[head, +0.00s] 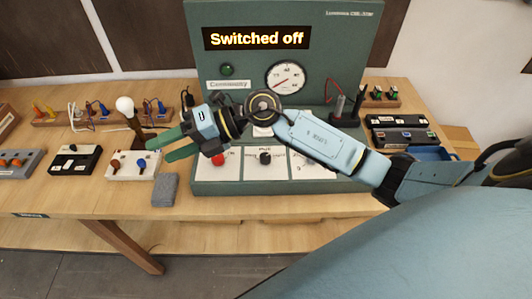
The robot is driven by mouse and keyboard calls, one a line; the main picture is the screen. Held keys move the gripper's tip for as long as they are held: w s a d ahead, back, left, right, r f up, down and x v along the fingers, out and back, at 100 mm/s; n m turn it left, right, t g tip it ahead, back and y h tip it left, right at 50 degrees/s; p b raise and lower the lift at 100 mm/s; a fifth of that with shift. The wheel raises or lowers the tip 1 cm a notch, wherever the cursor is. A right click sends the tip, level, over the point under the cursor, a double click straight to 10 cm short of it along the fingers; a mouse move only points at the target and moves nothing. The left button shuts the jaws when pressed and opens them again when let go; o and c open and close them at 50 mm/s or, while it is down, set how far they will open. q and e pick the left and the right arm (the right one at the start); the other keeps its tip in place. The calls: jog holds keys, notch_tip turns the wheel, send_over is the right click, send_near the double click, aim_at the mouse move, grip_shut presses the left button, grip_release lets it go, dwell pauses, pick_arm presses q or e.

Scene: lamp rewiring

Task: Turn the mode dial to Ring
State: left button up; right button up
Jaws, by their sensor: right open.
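The green tester (376,30) stands on the table with its display (257,38) reading "Switched off". A black knob (265,158) sits in the middle of its white lower panel; its surrounding labels are too small or covered to read, so I cannot tell its setting or confirm it is the mode dial. My right gripper (161,150) is open and empty, with green fingers pointing left, in front of the tester's left edge and apart from the knob. My right arm crosses the tester and hides part of its panel. My left gripper is not in view.
The tester also has a round gauge (286,78), a green lamp (227,70) and a red button (219,160). A bulb (125,106) and switch boxes (75,160) stand left. Probes (340,106) and a black case (402,132) are right.

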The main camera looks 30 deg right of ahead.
jog(key=w+d+f+n+g+h, duration=0.1)
jog(key=w+d+f+g+h, duration=0.1)
jog(key=d+f+h, duration=0.45)
jog(key=m+g+h, duration=0.1)
jog(key=g+h, duration=0.1)
jog(key=h, duration=0.6)
send_near(266, 157)
notch_tip(266, 157, down, 9)
jog(key=shift+w+r+p, duration=0.1)
jog(key=shift+r+p, duration=0.05)
jog(key=shift+p, duration=0.65)
jog(key=c, duration=1)
